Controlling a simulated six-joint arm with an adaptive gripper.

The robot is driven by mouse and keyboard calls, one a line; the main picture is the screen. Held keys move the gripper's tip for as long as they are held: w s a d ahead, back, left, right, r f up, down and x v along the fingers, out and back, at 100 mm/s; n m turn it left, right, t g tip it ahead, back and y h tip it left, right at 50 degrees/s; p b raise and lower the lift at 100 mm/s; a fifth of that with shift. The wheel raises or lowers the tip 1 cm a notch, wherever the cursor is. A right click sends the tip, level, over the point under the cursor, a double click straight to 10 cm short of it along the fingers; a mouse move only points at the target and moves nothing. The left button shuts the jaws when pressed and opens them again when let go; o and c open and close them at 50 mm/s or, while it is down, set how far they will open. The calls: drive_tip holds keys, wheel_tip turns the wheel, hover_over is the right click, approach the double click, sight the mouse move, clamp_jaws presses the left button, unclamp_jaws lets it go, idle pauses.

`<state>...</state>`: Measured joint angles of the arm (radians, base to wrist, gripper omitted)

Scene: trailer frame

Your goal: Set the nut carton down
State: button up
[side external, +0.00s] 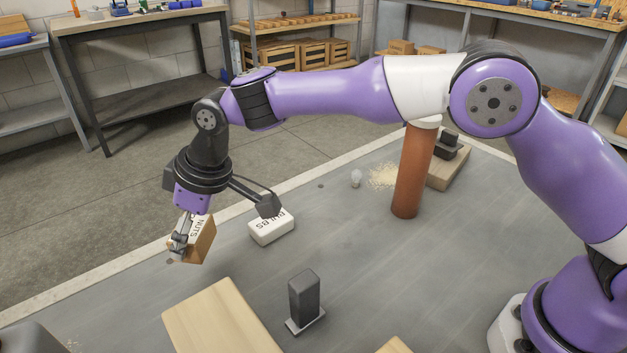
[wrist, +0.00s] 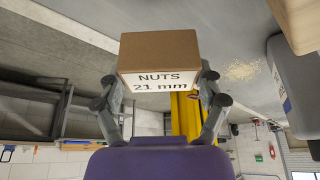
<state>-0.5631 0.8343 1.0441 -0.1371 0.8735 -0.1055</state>
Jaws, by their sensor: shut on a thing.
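The nut carton (side external: 203,243) is a brown cardboard box with a white label at the left of the grey table in the side external view. In the wrist view the carton (wrist: 158,47) shows its label "NUTS 21 mm". My gripper (side external: 181,243) points down and is shut on the carton, with one finger on each side of it in the wrist view (wrist: 160,82). The carton is low over the tabletop and looks slightly tilted in the side external view. I cannot tell whether its bottom touches the table.
A white box labelled "BULBS" (side external: 271,229) lies just right of the carton. A dark upright block (side external: 304,295) and a wooden board (side external: 222,322) are nearer the camera. The table's pale edge (side external: 120,277) runs close behind.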

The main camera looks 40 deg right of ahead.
wheel_tip(320, 180, down, 7)
idle(0.3)
drive_tip(key=shift+f, duration=0.15)
drive_tip(key=o, duration=1.3)
drive_tip(key=shift+c, duration=0.2)
